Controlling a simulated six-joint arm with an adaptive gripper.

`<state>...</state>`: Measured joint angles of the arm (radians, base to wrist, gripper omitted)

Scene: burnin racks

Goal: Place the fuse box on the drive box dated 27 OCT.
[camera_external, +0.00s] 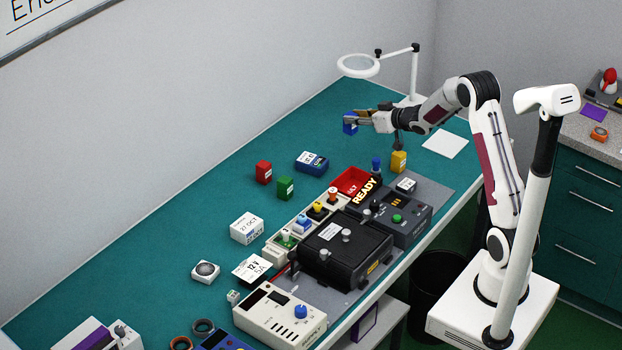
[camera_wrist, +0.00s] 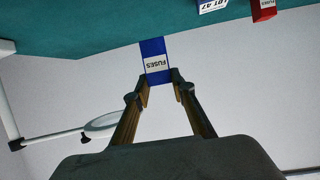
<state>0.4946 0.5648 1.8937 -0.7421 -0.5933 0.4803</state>
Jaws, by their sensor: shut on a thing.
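My gripper (camera_external: 358,118) is shut on a blue fuse box (camera_external: 350,126) near the far end of the bench. In the wrist view, the blue box (camera_wrist: 155,60) sits between the fingertips of my gripper (camera_wrist: 160,84), its white FUSES label upside down. It appears to be held above the bench. The white drive box with the 27 OCT label (camera_external: 247,228) lies on the green mat, well to the lower left of my gripper. Its top looks clear.
Red (camera_external: 264,172), green (camera_external: 285,188) and yellow (camera_external: 399,162) boxes stand on the bench. A blue-and-white box (camera_external: 311,162) lies near the red one. A black fixture (camera_external: 345,250) and a row of coloured knobs fill the front. A magnifier lamp (camera_external: 358,66) stands behind.

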